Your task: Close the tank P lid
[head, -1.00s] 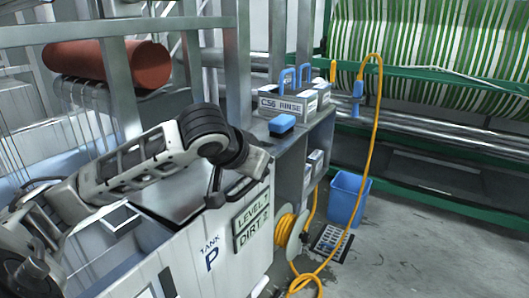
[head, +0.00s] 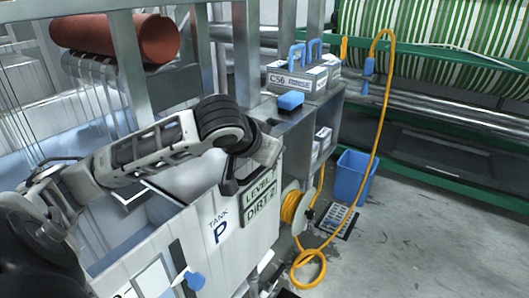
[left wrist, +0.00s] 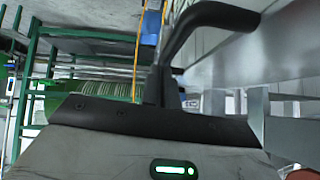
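Tank P (head: 240,238) is a white tank in the lower left of the head view, with its name on the side. Its top is at least partly uncovered, and I see into a pale blue inside (head: 128,238). I cannot clearly make out the lid. My left arm reaches across the tank from the left. My left gripper (head: 230,184) points down at the tank's far right top edge, above the level sign. In the left wrist view its black finger parts (left wrist: 182,45) curve up beside a grey metal surface. I see nothing clearly held. My right gripper is not in view.
A yellow hose (head: 378,130), a blue bin (head: 352,176) and a floor drain (head: 338,221) are to the right. The right floor is mostly clear.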

